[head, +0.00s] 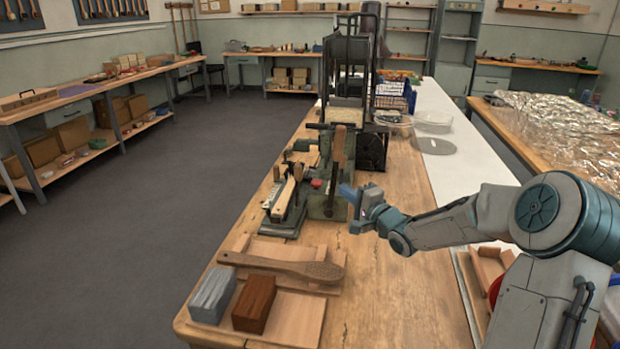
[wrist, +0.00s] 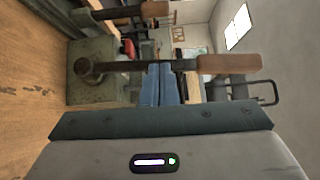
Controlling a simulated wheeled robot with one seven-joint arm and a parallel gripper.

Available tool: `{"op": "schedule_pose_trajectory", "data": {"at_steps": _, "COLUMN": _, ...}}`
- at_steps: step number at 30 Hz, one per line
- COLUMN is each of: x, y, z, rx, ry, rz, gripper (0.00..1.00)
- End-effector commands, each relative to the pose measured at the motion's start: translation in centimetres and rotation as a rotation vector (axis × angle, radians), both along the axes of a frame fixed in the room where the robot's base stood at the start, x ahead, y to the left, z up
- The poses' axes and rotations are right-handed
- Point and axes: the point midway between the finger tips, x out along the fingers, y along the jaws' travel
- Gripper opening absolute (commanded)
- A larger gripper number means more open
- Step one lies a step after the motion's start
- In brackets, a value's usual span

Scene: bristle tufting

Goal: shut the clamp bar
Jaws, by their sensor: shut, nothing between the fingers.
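The clamp bar (wrist: 135,66) is a dark bar with a wooden handle (wrist: 228,63). In the wrist view, which is turned sideways, it runs from a round pivot on a green metal block (wrist: 85,92) to the handle. In the head view the handle (head: 338,147) stands up above the green block (head: 318,205), so the bar looks upright. My gripper (head: 349,194) is shut and empty, just right of the green block. Its blue fingers (wrist: 160,85) overlap the bar's middle in the wrist view. I cannot tell whether they touch it.
A tall dark machine frame (head: 347,75) stands behind the clamp. A brush-like wooden piece (head: 285,266), a grey block (head: 213,295) and a brown block (head: 254,303) lie at the bench's near end. The bench top (head: 390,285) is clear below my gripper.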

Motion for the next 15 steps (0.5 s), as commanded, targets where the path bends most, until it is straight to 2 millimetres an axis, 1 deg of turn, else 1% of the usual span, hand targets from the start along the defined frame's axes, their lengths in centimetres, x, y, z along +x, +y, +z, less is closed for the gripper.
{"op": "schedule_pose_trajectory", "data": {"at_steps": 5, "x": 0.1, "y": 0.1, "z": 0.0, "rx": -0.001, "ry": 0.0, "rz": 0.0, "gripper": 0.0}}
{"op": "schedule_pose_trajectory", "data": {"at_steps": 8, "x": 0.8, "y": 0.6, "z": 0.0, "rx": -0.002, "ry": 0.0, "rz": 0.001, "gripper": 0.0}}
{"op": "schedule_pose_trajectory", "data": {"at_steps": 11, "x": 2.0, "y": 1.5, "z": 0.0, "rx": -0.002, "ry": -0.001, "rz": 0.002, "gripper": 0.0}}
{"op": "schedule_pose_trajectory", "data": {"at_steps": 15, "x": 4.4, "y": 3.2, "z": 0.1, "rx": -0.001, "ry": -0.001, "rz": 0.002, "gripper": 0.0}}
